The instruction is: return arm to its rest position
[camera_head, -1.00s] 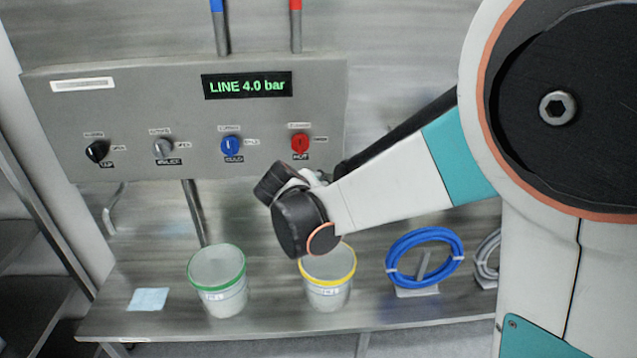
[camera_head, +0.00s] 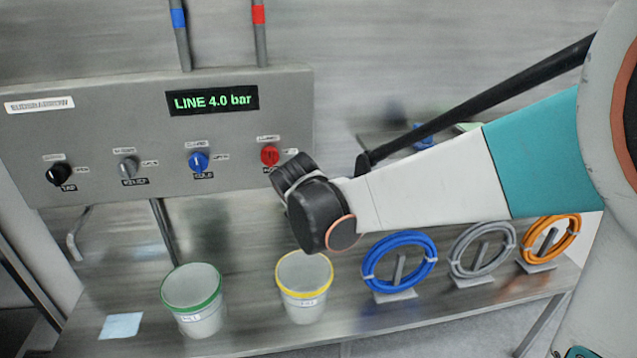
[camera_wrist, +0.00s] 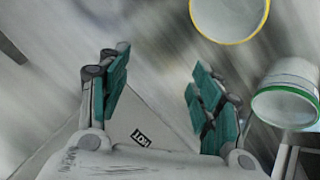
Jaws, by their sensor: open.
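My gripper (camera_wrist: 158,97) is open and empty in the wrist view, its two teal-padded fingers spread apart. In the head view my arm reaches in from the right, and its dark wrist joint hangs in front of the bench and the lower right corner of the control panel (camera_head: 110,115). The gripper's fingers are hidden there. The panel carries a black knob (camera_head: 58,174), a grey knob (camera_head: 129,168), a blue knob (camera_head: 198,162) and a red knob (camera_head: 269,156). Its display (camera_head: 212,101) reads LINE 4.0 bar.
A green-rimmed bucket (camera_head: 195,310) and a yellow-rimmed bucket (camera_head: 304,295) stand on the bench (camera_head: 255,335). Right of them are a blue hose coil (camera_head: 369,274), a grey coil (camera_head: 457,258) and an orange coil (camera_head: 528,250) on stands. A pale cloth (camera_head: 121,326) lies at left.

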